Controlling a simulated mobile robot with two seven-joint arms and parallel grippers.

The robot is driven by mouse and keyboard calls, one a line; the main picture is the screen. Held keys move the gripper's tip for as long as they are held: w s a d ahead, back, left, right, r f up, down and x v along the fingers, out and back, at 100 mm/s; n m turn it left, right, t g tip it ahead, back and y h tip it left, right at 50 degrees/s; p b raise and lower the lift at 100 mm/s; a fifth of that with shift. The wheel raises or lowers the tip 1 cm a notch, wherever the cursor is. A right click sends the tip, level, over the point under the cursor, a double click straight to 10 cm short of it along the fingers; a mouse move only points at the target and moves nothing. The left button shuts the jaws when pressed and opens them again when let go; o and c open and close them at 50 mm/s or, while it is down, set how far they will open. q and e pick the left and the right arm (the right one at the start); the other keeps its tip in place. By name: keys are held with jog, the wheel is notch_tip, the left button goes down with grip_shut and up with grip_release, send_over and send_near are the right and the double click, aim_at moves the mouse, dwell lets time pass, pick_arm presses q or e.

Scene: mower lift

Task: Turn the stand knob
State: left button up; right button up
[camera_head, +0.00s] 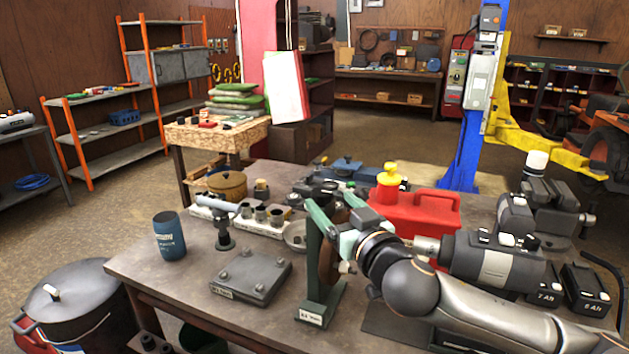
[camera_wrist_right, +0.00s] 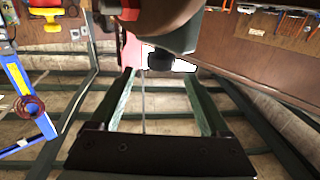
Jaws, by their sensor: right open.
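The dark green stand (camera_head: 314,268) rises from a labelled base on the workbench, with a brown disc mounted on its upper part. A small light knob-like part (camera_head: 345,267) shows low on its right side. My right gripper (camera_head: 347,240) is at the stand's right side, partly overlapping it. In the right wrist view its two green fingers (camera_wrist_right: 160,78) are apart with nothing between them. A dark round knob-like part (camera_wrist_right: 160,60) lies just past the fingertips, below the brown disc (camera_wrist_right: 180,14). Contact cannot be told. My left gripper is out of view.
The workbench (camera_head: 150,270) is crowded. A flat grey plate (camera_head: 252,275) and blue can (camera_head: 169,236) stand left of the stand. A red canister (camera_head: 415,212) is close behind my right arm. Power tools and batteries (camera_head: 585,288) fill the right side.

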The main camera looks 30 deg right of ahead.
aim_at(318, 188)
jog(key=w, duration=0.3)
jog(key=w+p, duration=0.1)
jog(key=w, duration=0.1)
jog(key=w+p, duration=0.1)
jog(key=w, duration=0.2)
jog(key=shift+w+d, duration=0.25)
jog(key=shift+w, duration=0.1)
jog(key=shift+f, duration=0.1)
grip_shut()
